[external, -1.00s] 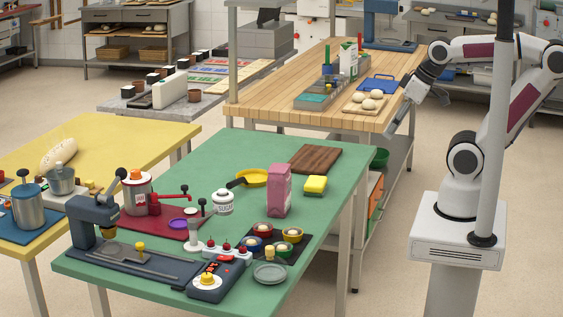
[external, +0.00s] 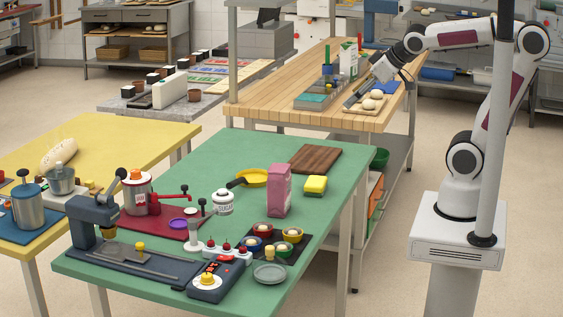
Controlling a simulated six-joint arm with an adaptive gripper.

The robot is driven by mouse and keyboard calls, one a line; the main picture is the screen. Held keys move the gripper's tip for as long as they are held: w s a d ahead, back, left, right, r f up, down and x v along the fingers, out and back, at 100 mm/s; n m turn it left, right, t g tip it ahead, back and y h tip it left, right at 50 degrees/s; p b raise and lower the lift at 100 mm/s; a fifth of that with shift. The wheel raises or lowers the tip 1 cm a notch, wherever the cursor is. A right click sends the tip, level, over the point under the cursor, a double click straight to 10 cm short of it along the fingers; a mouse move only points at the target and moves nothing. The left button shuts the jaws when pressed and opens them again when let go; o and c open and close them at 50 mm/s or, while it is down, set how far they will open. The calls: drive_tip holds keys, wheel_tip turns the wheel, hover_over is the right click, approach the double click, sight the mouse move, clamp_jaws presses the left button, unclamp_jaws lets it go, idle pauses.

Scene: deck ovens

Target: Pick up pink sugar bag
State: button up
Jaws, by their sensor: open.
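The pink sugar bag (external: 279,190) stands upright on the green table (external: 230,160), right of the middle. My gripper (external: 352,101) is in the air over the wooden table behind, above and to the right of the bag and well apart from it. Its fingers are open, point down and to the left, and hold nothing. They overlap the view of the dough board.
A yellow sponge (external: 315,185) is just right of the bag, and several small bowls (external: 292,234) stand in front of it. A dark wooden board (external: 315,158) lies behind. A vertical pole (external: 491,130) stands by my base.

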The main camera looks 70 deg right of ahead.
drive_tip(key=w+d+r+n+t, duration=0.25)
drive_tip(key=w+r, duration=0.25)
drive_tip(key=w, duration=0.6)
drive_tip(key=w+d+r+n+t, duration=0.1)
drive_tip(key=w+r+t, duration=0.3)
drive_tip(key=w, duration=0.8)
drive_tip(key=w+a+f+n+y, duration=0.1)
drive_tip(key=w+a+n+y, duration=0.2)
drive_tip(key=w, duration=0.4)
drive_tip(key=w+a+n+y, duration=0.2)
drive_tip(key=w+n+y, duration=0.15)
drive_tip(key=w, duration=0.25)
drive_tip(key=a+f+n+g+y, duration=0.2)
drive_tip(key=f+n+g+y, duration=0.1)
drive_tip(key=f+y, duration=0.3)
drive_tip(key=a+f+n+g+y, duration=0.2)
drive_tip(key=f+n+g+y, duration=0.1)
drive_tip(key=f, duration=0.5)
drive_tip(key=s+d+f+n+g+y, duration=0.2)
drive_tip(key=s+f+n+g+y, duration=0.1)
drive_tip(key=s+f+g, duration=0.8)
drive_tip(key=s+f+y, duration=0.1)
drive_tip(key=s+f, duration=0.3)
drive_tip(key=f, duration=0.1)
drive_tip(key=shift+f, duration=0.25)
